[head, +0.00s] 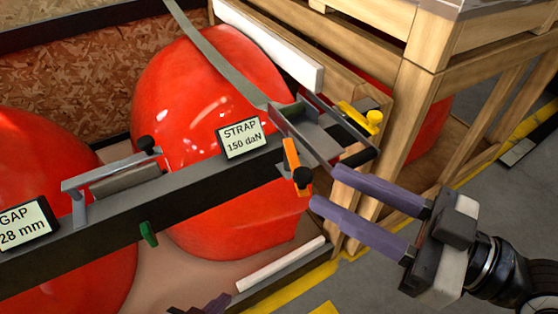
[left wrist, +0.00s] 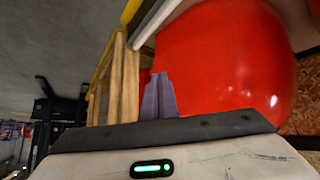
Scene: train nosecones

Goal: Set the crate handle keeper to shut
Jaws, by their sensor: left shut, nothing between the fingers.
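A dark crossbar (head: 200,190) runs in front of the red nosecones in the crate. At its right end is a ratchet with long handle arms and a dark grip (head: 358,155). An orange lever (head: 292,160) with a black knob (head: 302,178) hangs on the bar; a yellow piece with a yellow knob (head: 374,117) is on the ratchet. I cannot tell which is the keeper. My right gripper (head: 326,188) is open, its purple fingertips just right of the black knob. My left gripper (head: 208,305) is low at the bottom edge, shut and empty; its closed fingers show in the left wrist view (left wrist: 158,97).
A red nosecone (head: 215,90) stands behind the bar, with another (head: 50,160) at left. A grey strap (head: 215,52) runs over the middle one. STRAP (head: 241,138) and GAP (head: 22,224) signs and a green tab (head: 148,233) are on the bar. A wooden frame (head: 395,120) stands at right.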

